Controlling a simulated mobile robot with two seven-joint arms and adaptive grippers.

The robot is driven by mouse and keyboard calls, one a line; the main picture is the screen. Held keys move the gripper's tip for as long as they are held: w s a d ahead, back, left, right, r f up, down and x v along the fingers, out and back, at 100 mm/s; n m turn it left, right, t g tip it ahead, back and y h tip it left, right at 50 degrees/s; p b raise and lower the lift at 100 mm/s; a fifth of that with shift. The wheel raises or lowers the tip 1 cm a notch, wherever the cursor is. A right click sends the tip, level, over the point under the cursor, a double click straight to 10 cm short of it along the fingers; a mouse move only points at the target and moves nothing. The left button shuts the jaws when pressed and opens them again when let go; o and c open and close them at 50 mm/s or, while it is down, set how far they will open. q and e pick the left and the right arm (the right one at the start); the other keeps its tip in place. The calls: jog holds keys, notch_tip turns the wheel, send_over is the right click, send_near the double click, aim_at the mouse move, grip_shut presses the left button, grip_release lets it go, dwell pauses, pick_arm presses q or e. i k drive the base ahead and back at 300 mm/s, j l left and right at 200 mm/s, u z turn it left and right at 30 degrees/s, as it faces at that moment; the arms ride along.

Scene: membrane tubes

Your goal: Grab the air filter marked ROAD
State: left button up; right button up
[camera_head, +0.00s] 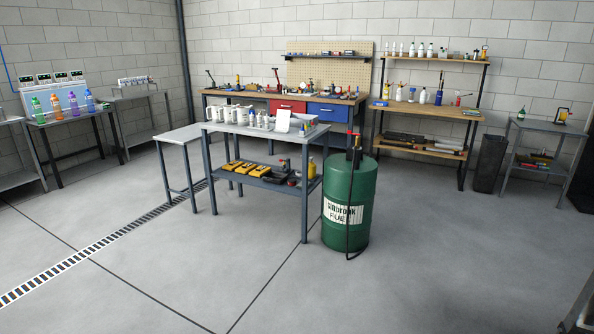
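I cannot pick out an air filter marked ROAD; any small lettering is too small to read from here. A row of white cylindrical pieces (232,114) stands on the grey central table (285,134), with a white sheet or card (283,121) near its right end. I cannot tell whether any of these pieces is the filter. Neither of my grippers is in view.
A green fuel drum (345,210) stands at the table's right. A lower side table (184,134) adjoins its left. Workbenches (283,97) and shelves (432,106) line the back wall. Colored bottles (72,103) stand far left. The foreground floor is mostly clear, with a drain grate (95,253).

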aim_at(261, 171)
jog(key=i+u, duration=0.25)
jog(key=i, duration=0.45)
jog(key=i+l+u, duration=0.25)
jog(key=i, duration=0.5)
jog(key=i+j, duration=0.15)
jog(key=i, duration=0.6)
jog(key=i+j+u, duration=0.1)
jog(key=i, duration=0.65)
jog(key=i+j+z, duration=0.2)
jog(key=i, duration=0.3)
jog(key=i+j+z, duration=0.25)
jog(key=i, duration=0.25)
jog(key=j, duration=0.1)
